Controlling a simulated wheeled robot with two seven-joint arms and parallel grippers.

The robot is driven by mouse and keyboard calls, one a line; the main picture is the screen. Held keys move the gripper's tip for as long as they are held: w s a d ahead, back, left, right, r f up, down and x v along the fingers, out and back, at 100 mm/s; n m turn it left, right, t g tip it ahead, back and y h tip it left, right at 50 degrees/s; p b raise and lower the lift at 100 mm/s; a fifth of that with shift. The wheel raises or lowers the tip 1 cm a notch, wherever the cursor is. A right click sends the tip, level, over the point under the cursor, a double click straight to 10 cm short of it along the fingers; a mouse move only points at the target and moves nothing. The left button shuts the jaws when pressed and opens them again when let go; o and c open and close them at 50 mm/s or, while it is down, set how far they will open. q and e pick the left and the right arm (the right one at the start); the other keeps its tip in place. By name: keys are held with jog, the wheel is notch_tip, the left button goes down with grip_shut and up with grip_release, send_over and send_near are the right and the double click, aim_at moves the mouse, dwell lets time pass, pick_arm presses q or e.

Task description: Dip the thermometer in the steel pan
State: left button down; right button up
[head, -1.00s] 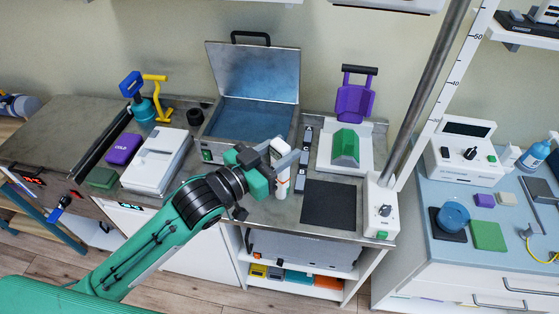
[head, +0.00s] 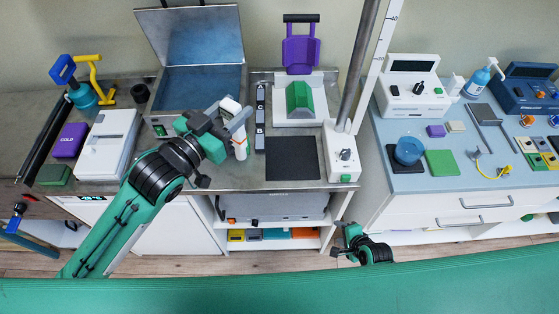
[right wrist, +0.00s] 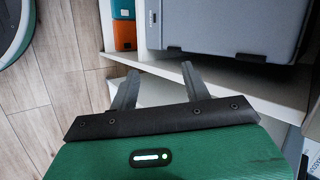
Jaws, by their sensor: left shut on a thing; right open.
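The steel pan (head: 182,96) stands on the counter at the upper left of the head view. Its lid (head: 195,38) is raised, and its inside looks blue. My left gripper (head: 237,122) is shut on the white thermometer (head: 241,149), which has an orange band near its lower end. It is held roughly upright, in front of the pan's right front corner, outside the basin. My right gripper (head: 346,242) is open and empty, low in front of the counter. Its fingers also show in the right wrist view (right wrist: 157,80), pointing toward the shelf.
A black mat (head: 293,158) and a dark rail (head: 260,117) lie right of the thermometer. A white device (head: 108,146) stands left of the pan. A steel pole (head: 358,70) rises at the right. A green padded surface (head: 300,290) spans the front.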

jog(key=w+a+r+m+t+y, duration=0.1)
jog(key=w+r+m, duration=0.1)
jog(key=r, duration=0.5)
jog(key=w+a+r+m+t+y, duration=0.1)
jog(key=w+a+r+m, duration=0.1)
jog(key=r, duration=0.4)
jog(key=m+t+y, duration=0.2)
jog(key=m+y, duration=0.4)
jog(key=y, duration=0.3)
send_near(243, 142)
jog(key=x, duration=1.2)
jog(key=shift+w+a+f, duration=0.1)
